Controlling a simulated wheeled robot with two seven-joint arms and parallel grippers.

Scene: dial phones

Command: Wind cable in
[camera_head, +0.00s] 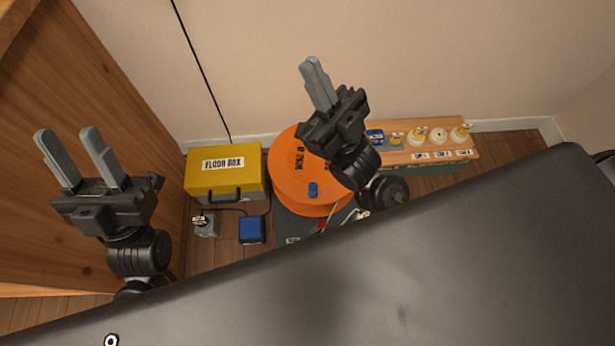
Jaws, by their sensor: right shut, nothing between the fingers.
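An orange cable reel (290,190) with a small blue knob (313,190) on its face sits on a dark base (285,225) near the wall. A dark cable (205,80) runs down the wall to behind the yellow floor box (225,185). My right gripper (312,65) is shut and empty, raised above the reel, and its arm hides the reel's right part. My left gripper (68,135) is open and empty, to the left of the floor box and in front of the wooden panel. My own dark body hides the lower part of the view.
A blue block (251,230) and a small grey device (205,226) stand on the floor before the floor box. A wooden shelf (460,130) with several labelled knobs and items stands at the right. A wooden panel (90,60) closes the left side.

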